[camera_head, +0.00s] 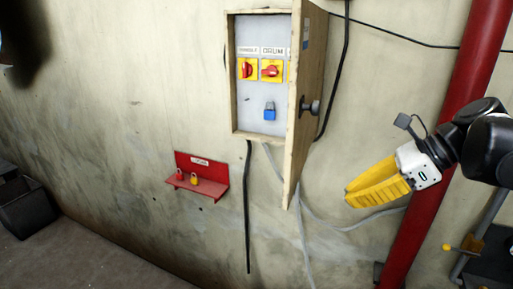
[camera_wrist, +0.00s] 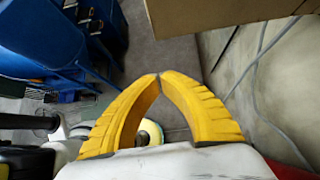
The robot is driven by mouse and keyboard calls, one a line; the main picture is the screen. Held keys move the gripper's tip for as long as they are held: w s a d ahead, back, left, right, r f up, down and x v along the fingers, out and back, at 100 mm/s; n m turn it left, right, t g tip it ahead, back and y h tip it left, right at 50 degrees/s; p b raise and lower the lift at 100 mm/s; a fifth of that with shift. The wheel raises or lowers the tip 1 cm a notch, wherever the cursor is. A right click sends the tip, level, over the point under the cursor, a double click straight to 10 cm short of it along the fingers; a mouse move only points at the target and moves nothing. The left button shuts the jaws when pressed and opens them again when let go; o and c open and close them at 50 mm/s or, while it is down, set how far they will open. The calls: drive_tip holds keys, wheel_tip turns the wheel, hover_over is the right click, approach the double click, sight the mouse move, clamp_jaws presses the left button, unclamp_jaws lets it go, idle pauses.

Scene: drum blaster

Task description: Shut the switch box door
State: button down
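The switch box (camera_head: 234,75) is mounted on the wall in the head view. Its wooden door (camera_head: 306,95) stands open, swung out on the right side, with a dark knob (camera_head: 310,106) on its outer face. My gripper (camera_head: 352,196) is to the right of the door and below the knob, apart from the door. Its yellow fingers meet at the tips in the wrist view (camera_wrist: 158,76), with nothing held. A brown panel edge, likely the door, shows at the top of the wrist view (camera_wrist: 215,14).
A red pipe (camera_head: 440,140) runs down the wall behind my arm. A red shelf (camera_head: 205,188) with small padlocks hangs at lower left. Cables (camera_head: 248,210) hang below the box. The wrist view shows blue equipment (camera_wrist: 40,45) at left and grey floor.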

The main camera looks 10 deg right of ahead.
drive_tip(key=a+r+p+x, duration=0.2)
drive_tip(key=x, duration=1)
drive_tip(key=shift+w, duration=0.4)
drive_tip(key=shift+f, duration=0.1)
